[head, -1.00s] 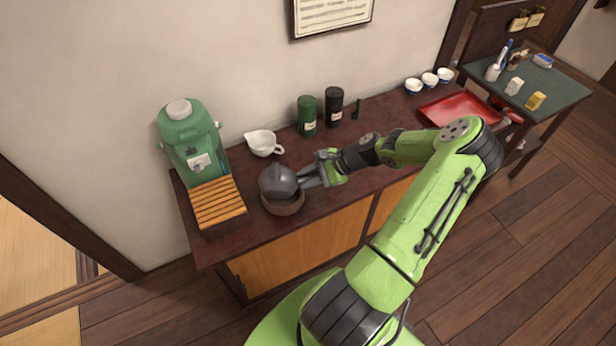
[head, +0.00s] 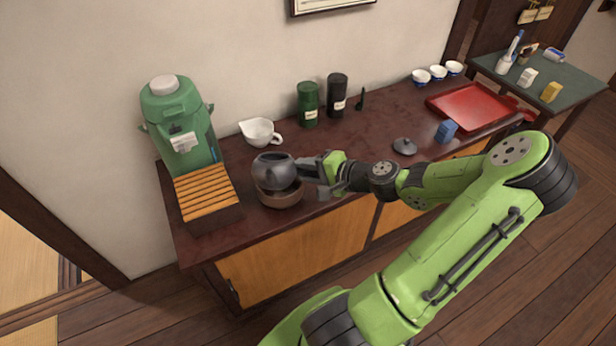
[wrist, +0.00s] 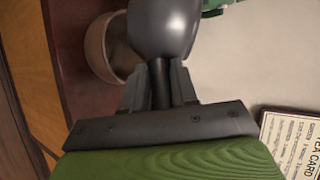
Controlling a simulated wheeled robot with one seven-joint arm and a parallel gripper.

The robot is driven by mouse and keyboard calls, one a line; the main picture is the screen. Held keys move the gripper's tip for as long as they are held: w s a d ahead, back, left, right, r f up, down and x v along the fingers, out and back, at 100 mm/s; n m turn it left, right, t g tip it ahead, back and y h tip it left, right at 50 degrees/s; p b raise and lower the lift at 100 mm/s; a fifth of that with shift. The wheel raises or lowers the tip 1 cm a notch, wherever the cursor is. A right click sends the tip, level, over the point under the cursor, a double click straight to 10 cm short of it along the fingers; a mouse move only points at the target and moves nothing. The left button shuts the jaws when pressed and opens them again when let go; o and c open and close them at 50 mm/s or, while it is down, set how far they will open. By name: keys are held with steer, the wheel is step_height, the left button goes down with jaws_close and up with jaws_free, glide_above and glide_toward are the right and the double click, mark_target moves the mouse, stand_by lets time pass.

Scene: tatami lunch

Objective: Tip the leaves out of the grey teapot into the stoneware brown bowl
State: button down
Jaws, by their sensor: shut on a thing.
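The grey teapot (head: 272,169) is held above the stoneware brown bowl (head: 281,198) and hides part of it. The pot looks roughly upright, with its dark open top visible and no lid on. My gripper (head: 314,171) is shut on the teapot's handle, at the pot's right side. In the wrist view the teapot (wrist: 165,28) sits just beyond my fingers (wrist: 160,90), with the handle between them. The bowl (wrist: 98,42) shows behind it, to the left. The inside of the bowl is mostly hidden, and I cannot make out any leaves. A grey lid (head: 405,146) lies on the counter.
A slatted wooden tray (head: 207,194) and a green dispenser (head: 183,130) stand left of the bowl. A white pitcher (head: 259,132), a green canister (head: 308,105) and a black canister (head: 337,96) stand behind. A blue block (head: 446,131) and red tray (head: 475,106) are right.

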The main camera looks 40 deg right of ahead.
steer(key=shift+w+d+f+n+t+h+b, duration=0.15)
steer(key=shift+f+n+t+b, duration=0.35)
steer(key=shift+b, duration=1.05)
steer(key=shift+f+n+t+h+b, duration=0.2)
steer(key=shift+n+t+b, duration=0.5)
steer(key=shift+b, duration=0.85)
steer(key=shift+w+d+f+n+t+h+b, duration=0.15)
steer(key=shift+f+n+t+b, duration=0.35)
steer(key=shift+b, duration=1.05)
steer(key=shift+s+a+r, duration=0.1)
